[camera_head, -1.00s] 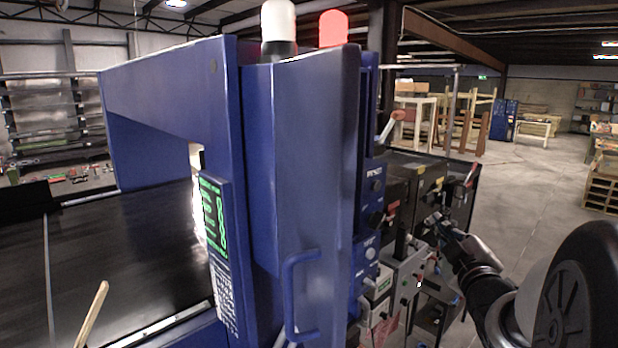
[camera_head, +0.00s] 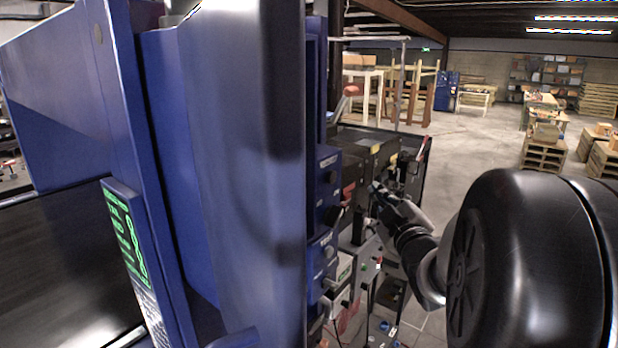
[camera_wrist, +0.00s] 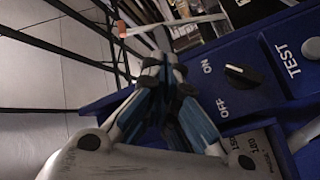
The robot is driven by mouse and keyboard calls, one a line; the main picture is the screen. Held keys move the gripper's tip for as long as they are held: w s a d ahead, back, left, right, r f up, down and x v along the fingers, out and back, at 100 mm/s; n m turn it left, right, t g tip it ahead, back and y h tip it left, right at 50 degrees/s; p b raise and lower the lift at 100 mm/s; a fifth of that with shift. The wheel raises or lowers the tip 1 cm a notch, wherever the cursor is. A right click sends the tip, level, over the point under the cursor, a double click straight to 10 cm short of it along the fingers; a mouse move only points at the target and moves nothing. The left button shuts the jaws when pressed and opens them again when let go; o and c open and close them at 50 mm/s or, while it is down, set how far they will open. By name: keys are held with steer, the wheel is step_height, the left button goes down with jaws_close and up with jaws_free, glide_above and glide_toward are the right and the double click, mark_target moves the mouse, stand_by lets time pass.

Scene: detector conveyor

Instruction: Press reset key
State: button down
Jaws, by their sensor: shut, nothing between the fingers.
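The detector's blue control panel (camera_head: 321,215) is seen edge-on in the head view, with dark knobs and a pale round button (camera_head: 329,252). Its labels are too small there to read. I cannot make out a reset label in either view. My gripper (camera_wrist: 157,64) is shut and empty, in front of the panel, left of the knob in the wrist view. It also shows in the head view (camera_head: 376,188).
The tall blue detector housing (camera_head: 235,170) fills the left and centre, with the black conveyor belt (camera_head: 60,265) at its left. Dark equipment (camera_head: 362,152) stands behind my gripper. Open concrete floor (camera_head: 480,140) lies to the right.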

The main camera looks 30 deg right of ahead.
mark_target(331, 177)
steer(key=w+a, duration=0.3)
steer(key=w, duration=0.4)
steer(key=shift+b, duration=0.35)
steer(key=shift+w, duration=0.1)
stand_by(1.0)
steer(key=shift+w+a+b, duration=0.15)
steer(key=shift+w+b, duration=0.2)
steer(key=shift+b, duration=0.25)
steer(key=shift+w+a+b, duration=0.2)
steer(key=shift+w+b, duration=0.2)
steer(key=shift+w, duration=0.05)
stand_by(0.5)
stand_by(0.4)
steer(key=shift+s+d+b, duration=0.35)
steer(key=shift+s+b, duration=0.05)
steer(key=shift+s, duration=0.45)
